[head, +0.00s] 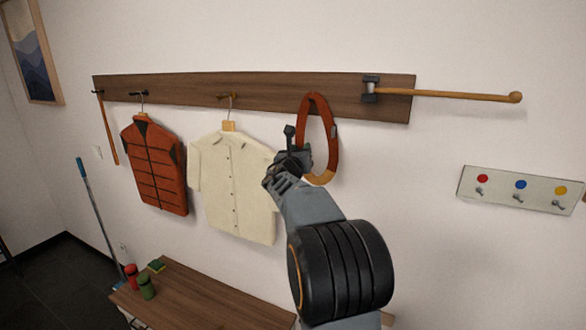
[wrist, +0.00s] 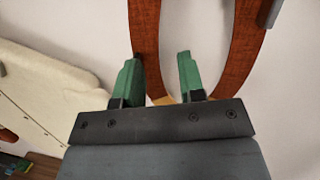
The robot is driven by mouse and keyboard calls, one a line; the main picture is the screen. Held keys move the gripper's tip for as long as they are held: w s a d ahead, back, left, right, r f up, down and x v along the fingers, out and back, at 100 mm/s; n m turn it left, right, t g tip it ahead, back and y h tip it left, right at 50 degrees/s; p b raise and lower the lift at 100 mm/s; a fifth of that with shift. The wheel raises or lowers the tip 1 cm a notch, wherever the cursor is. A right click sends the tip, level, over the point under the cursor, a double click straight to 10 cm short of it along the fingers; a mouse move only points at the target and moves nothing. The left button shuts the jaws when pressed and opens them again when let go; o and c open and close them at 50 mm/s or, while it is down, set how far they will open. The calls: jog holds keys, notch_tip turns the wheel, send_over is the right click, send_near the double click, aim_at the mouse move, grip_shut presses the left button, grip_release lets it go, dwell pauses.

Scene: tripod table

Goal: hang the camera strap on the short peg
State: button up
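The camera strap (head: 331,138) is a reddish-brown loop with a tan lower end and a small grey piece on its right side. Its top lies in front of the wooden rail (head: 270,98); what holds it there is hidden. My gripper (head: 291,146) is just left of the loop in the head view. In the wrist view my gripper (wrist: 160,76) has its two green fingers apart, with wall showing between them. The strap (wrist: 145,30) runs close by the left finger, and its other side passes right of the right finger. Which peg is the short peg, I cannot tell.
A red vest (head: 155,165) and a cream shirt (head: 230,185) hang left of my gripper. A long wooden rod (head: 450,95) sticks out from the rail's right end. A small hook board (head: 520,190) is at right. A bench (head: 200,295) stands below.

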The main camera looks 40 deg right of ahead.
jog(key=b+v, duration=0.2)
jog(key=v, duration=0.8)
jog(key=s+a+f+m+g+y, duration=0.2)
jog(key=s+f+m+g+y, duration=0.45)
jog(key=f+m, duration=0.95)
jog(key=s+a+f+m+y, duration=0.2)
jog(key=s+a+m+y, duration=0.1)
jog(key=a, duration=0.3)
jog(key=s+a+f+m+g+y, duration=0.1)
jog(key=s+a+f+m+y, duration=0.2)
jog(key=s+a+m, duration=0.2)
jog(key=s+a+f+m+y, duration=0.2)
jog(key=s+a, duration=0.3)
jog(key=a, duration=0.4)
jog(key=shift+s+f+m+g+y, duration=0.4)
jog(key=shift+m+y, duration=0.15)
jog(key=shift+m, duration=0.35)
